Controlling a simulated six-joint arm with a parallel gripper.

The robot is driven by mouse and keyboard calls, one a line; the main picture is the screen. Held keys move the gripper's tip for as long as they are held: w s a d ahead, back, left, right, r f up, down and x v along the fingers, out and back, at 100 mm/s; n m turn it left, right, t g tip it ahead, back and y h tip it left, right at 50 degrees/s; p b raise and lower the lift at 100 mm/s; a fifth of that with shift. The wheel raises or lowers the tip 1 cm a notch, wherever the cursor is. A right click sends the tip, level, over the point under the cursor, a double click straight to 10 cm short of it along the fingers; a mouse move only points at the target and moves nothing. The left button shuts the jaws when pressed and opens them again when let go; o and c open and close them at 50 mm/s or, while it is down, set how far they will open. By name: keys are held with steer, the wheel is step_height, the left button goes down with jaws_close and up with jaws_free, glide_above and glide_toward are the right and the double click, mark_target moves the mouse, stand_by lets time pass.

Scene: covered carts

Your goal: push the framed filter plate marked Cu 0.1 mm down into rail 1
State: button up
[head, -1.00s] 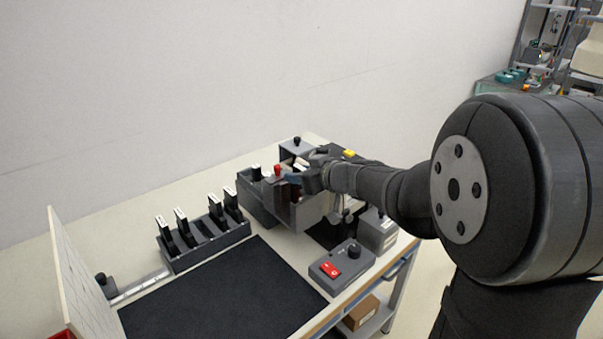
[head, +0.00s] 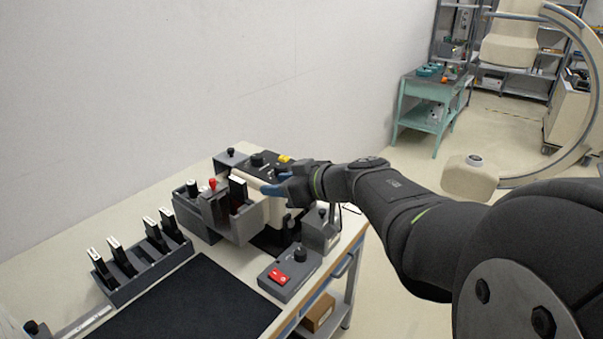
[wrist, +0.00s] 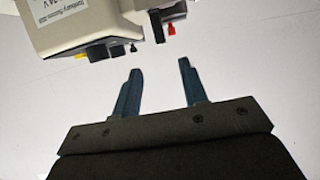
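A dark plate with a pale top edge (head: 238,180) stands upright in the grey box (head: 250,222) at the front of the cream unit (head: 262,170). Its marking is too small to read, and I cannot tell how deep it sits or which rail it is in. A dark upright piece, probably this plate (wrist: 157,25), shows in the wrist view beside a red knob (wrist: 171,28). My gripper (head: 272,186) is to the right of the plate, apart from it. In the wrist view my gripper (wrist: 158,85) has its blue fingers spread with nothing between them.
Several dark plates with white labels (head: 165,216) stand in a slotted rack (head: 150,265) at left. A red knob (head: 212,183) rises beside the box. A switch box (head: 288,275) and a black mat (head: 190,305) lie in front. The air above the mat is clear.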

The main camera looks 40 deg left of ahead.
mark_target(245, 184)
steer(key=shift+v, duration=1.35)
steer(key=x, duration=1.7)
steer(key=shift+a, duration=0.25)
